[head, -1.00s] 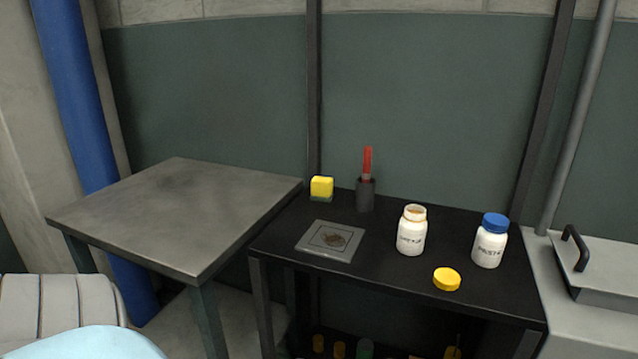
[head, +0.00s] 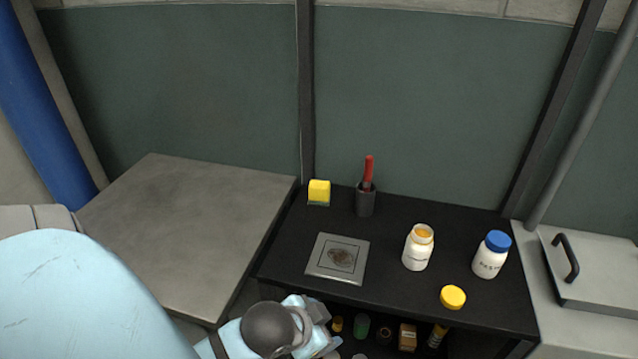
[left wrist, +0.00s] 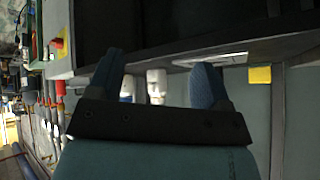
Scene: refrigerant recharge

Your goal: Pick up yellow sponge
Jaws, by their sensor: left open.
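The yellow sponge (head: 319,191) stands at the back left of the black table, its lower edge greenish. A yellow block that looks like the same sponge shows at the right of the left wrist view (left wrist: 260,75). My left arm comes in from the lower left of the head view, and its hand is low at the table's front edge, well short of the sponge. In the left wrist view my left gripper (left wrist: 160,62) is open, its two blue fingers spread with nothing held between them. My right gripper is not in view.
A dark cup with a red-handled tool (head: 366,199) stands right of the sponge. A square metal plate (head: 338,258) lies in front. An open white jar (head: 418,247), a blue-capped jar (head: 491,255) and a yellow lid (head: 453,297) are at right. The grey table (head: 190,215) is bare.

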